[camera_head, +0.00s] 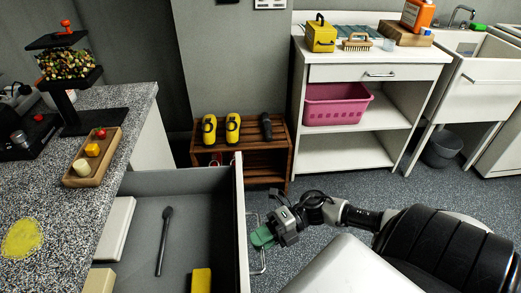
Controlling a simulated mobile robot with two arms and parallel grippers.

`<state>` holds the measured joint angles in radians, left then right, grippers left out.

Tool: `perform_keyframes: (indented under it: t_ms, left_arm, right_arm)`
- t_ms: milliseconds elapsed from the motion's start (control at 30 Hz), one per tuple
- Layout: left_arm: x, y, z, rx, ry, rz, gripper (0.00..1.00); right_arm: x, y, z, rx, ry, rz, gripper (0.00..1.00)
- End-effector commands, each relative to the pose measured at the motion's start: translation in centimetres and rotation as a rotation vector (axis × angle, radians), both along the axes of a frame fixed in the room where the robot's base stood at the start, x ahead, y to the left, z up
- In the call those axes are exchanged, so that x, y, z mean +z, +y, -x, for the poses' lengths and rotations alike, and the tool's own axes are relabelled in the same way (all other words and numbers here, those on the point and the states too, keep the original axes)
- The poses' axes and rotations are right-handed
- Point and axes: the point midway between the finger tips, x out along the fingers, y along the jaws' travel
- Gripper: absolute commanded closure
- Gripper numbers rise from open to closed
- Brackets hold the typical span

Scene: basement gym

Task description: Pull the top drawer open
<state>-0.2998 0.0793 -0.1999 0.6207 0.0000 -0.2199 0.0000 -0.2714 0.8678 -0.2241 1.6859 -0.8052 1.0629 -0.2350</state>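A drawer (239,232) under the speckled counter at the left stands pulled out, its grey inside visible from above. In it lie a white block, a dark spoon-like utensil (165,240) and a yellow block (201,281). Its thin metal handle (263,268) is on the outer face of the front panel. My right gripper (262,237) reaches in from the right, its green fingertips at the middle of the handle. The fingertips overlap the handle, so I cannot tell whether they are closed around it. My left gripper is not in view.
The counter (60,213) holds a dispenser (68,65) and a wooden tray (96,162) near its edge. Behind the drawer stands a wooden shoe rack (237,147). A white cabinet (345,152) with a closed drawer and pink basket (337,105) is beyond. Grey floor lies between.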

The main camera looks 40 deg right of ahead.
Motion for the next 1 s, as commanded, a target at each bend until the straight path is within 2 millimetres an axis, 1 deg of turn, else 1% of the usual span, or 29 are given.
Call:
perform_keyframes:
  t_ms: [67, 167, 400, 500, 600, 700, 800, 1000]
  left_arm:
    - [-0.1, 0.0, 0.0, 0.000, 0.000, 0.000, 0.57]
    - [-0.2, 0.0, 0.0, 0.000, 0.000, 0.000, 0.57]
    - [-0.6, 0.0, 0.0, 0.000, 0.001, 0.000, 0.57]
    - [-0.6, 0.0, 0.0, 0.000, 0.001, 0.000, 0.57]
    - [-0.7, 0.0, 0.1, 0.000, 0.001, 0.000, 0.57]
    - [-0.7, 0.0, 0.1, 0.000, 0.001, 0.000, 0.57]
    - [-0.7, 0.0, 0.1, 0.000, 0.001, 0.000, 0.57]
    - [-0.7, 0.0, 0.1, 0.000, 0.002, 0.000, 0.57]
  right_arm:
    - [0.0, -0.4, 0.1, 0.000, 0.001, 0.002, 0.77]
    - [0.1, -1.5, 0.4, 0.000, 0.004, 0.004, 0.77]
    - [0.9, -6.1, 1.5, -0.001, 0.004, 0.005, 0.77]
    - [1.3, -7.8, 1.8, 0.000, 0.002, 0.004, 0.77]
    - [1.6, -9.2, 2.2, 0.000, 0.004, 0.003, 0.77]
    - [1.8, -10.0, 2.3, 0.000, 0.001, 0.001, 0.77]
    - [1.9, -10.4, 2.4, 0.000, 0.001, 0.000, 0.77]
    - [1.9, -10.4, 2.4, 0.000, 0.000, 0.000, 0.77]
